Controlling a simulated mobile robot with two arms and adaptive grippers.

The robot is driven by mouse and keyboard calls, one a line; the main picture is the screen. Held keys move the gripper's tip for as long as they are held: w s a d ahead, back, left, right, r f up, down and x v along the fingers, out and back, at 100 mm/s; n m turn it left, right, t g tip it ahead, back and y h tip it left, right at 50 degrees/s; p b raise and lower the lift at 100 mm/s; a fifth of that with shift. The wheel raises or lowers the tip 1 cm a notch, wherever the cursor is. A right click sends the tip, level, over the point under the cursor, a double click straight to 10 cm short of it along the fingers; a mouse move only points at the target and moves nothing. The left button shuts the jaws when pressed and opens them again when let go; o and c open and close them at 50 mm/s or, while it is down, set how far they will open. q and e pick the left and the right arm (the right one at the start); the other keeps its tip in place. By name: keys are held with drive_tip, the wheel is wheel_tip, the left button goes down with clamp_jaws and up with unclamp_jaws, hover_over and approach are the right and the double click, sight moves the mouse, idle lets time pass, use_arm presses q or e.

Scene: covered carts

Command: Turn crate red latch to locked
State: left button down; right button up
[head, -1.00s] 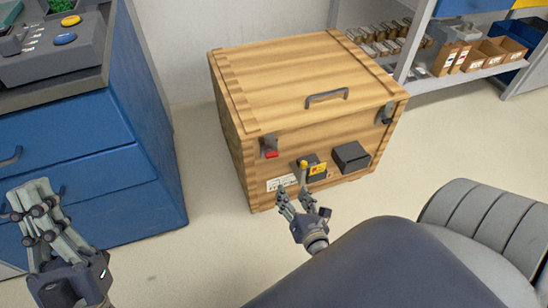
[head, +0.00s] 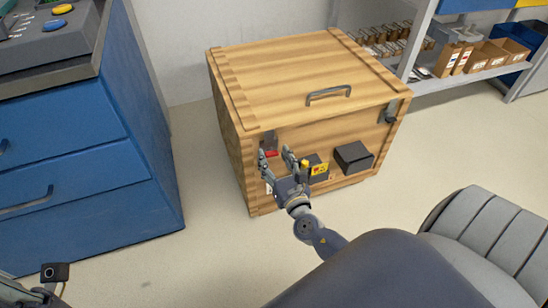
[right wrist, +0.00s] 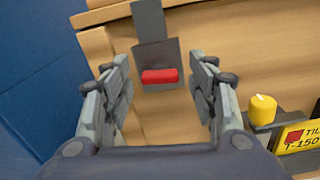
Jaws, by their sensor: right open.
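The wooden crate (head: 320,110) stands on the floor with its lid closed. Its red latch (head: 271,153) is on the left of the crate's front face, on a dark metal plate. In the right wrist view the red latch (right wrist: 160,76) lies horizontal, centred between and beyond the fingertips. My right gripper (head: 276,155) is open just in front of the latch, fingers on either side and apart from it; it also shows in the right wrist view (right wrist: 162,85). A small part of my left arm (head: 45,285) is at the lower left; its fingers cannot be made out.
Right of the latch is a dark box with a yellow knob (right wrist: 263,109) and a yellow label. A black box (head: 353,157) juts out farther right. A blue drawer cabinet (head: 70,130) stands left; open floor lies between.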

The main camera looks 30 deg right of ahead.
drive_tip(key=shift+w, duration=0.3)
drive_tip(key=c, duration=1.1)
drive_tip(key=shift+o, duration=0.2)
